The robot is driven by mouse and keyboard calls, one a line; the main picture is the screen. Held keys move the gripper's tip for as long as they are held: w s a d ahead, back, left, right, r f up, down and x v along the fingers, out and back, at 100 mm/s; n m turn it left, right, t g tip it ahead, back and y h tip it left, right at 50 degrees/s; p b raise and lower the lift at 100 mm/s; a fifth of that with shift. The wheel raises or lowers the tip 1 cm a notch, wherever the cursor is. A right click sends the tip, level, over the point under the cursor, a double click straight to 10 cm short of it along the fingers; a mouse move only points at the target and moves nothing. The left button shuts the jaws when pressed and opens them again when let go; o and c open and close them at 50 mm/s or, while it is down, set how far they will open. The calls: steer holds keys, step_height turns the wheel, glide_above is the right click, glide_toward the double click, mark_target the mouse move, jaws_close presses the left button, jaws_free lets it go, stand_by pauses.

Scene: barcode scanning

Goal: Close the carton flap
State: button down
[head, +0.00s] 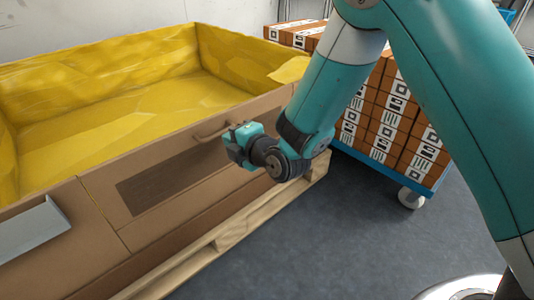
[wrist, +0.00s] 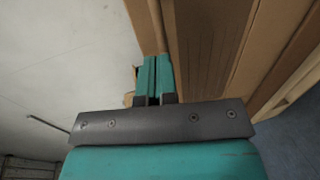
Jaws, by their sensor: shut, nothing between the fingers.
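The large brown carton (head: 50,222) has a yellow lining and stands open at the top. The flap (head: 110,200) is a panel in its front wall, bounded by a seam on the left. It looks upright and roughly in line with the wall. It bears a dark rectangular patch (head: 165,184) and a brown handle (head: 209,131) near its top edge. My gripper (head: 236,147) is shut and empty, at the right end of the handle. I cannot tell whether it touches the flap. In the wrist view the shut fingers (wrist: 154,80) lie beside the brown carton face (wrist: 200,45).
The carton sits on a wooden pallet (head: 215,238). A blue cart (head: 385,165) stacked with labelled orange-brown boxes (head: 395,115) stands behind my arm. A grey tray-like piece (head: 35,230) is at the carton's front left. The grey floor (head: 330,240) at front right is clear.

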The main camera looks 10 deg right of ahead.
steer(key=s+d+r+m+g+h+p, duration=0.15)
steer(key=s+d+r+m+g, duration=0.35)
steer(key=s, duration=0.5)
steer(key=s+d+r+m+g+h+p, duration=0.1)
steer(key=s+d+r+m+g+p, duration=0.25)
steer(key=s+r+m, duration=0.5)
steer(key=s+d+r+m+g+h+p, duration=0.2)
steer(key=s+d+r+m+g, duration=0.25)
steer(key=s, duration=0.75)
step_height(320, 180, up, 37)
steer(key=p, duration=3.6)
steer(key=shift+a+n, duration=0.15)
steer(key=shift+n, duration=0.15)
steer(key=shift+w+y, duration=0.1)
steer(key=shift+y, duration=0.15)
